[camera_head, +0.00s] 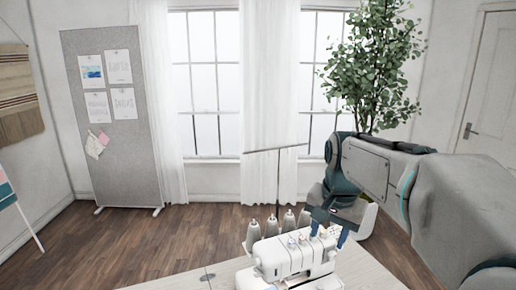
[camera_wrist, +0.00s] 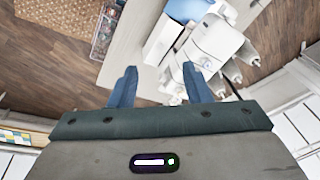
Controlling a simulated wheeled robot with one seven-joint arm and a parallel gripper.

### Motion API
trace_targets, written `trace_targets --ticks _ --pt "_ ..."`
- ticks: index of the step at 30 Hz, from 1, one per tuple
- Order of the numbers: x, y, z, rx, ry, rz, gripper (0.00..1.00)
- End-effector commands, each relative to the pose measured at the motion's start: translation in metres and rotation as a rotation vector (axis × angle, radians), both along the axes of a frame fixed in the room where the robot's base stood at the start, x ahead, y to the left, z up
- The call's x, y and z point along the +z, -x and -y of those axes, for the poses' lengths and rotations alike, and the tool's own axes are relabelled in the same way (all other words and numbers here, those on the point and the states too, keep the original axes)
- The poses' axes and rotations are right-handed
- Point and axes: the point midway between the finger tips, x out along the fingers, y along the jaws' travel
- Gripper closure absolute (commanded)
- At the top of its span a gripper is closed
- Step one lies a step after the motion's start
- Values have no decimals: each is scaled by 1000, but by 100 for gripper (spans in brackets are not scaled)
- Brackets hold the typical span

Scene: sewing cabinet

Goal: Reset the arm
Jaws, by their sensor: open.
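My arm reaches in from the right in the head view, bent with its end pointing down. My gripper (camera_head: 331,229) is above and partly in front of the right end of a white sewing machine (camera_head: 285,262). Its two blue fingers are spread apart. In the wrist view my gripper (camera_wrist: 160,76) is open, with nothing between its fingers. The sewing machine (camera_wrist: 214,40) shows there beyond the right finger. I cannot tell the exact gap between the fingers and the machine.
The machine stands on a pale cabinet top (camera_head: 190,284), with thread cones (camera_head: 271,226) and a thin thread stand behind it. A large leafy plant (camera_head: 372,65) stands behind my arm. Wooden floor (camera_head: 130,245) lies open at left, before a grey pinboard (camera_head: 108,130).

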Motion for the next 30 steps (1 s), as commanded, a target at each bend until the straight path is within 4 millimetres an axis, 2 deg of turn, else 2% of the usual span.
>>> trace_targets --ticks 1,9,15,21,30 --pt "-3 18 0 48 11 14 56" --pt "-37 100 -1 320 90 84 56" --pt "-66 145 -2 481 148 121 56" --pt "-81 163 -2 550 175 135 56" --pt "-82 164 -2 556 176 135 56"
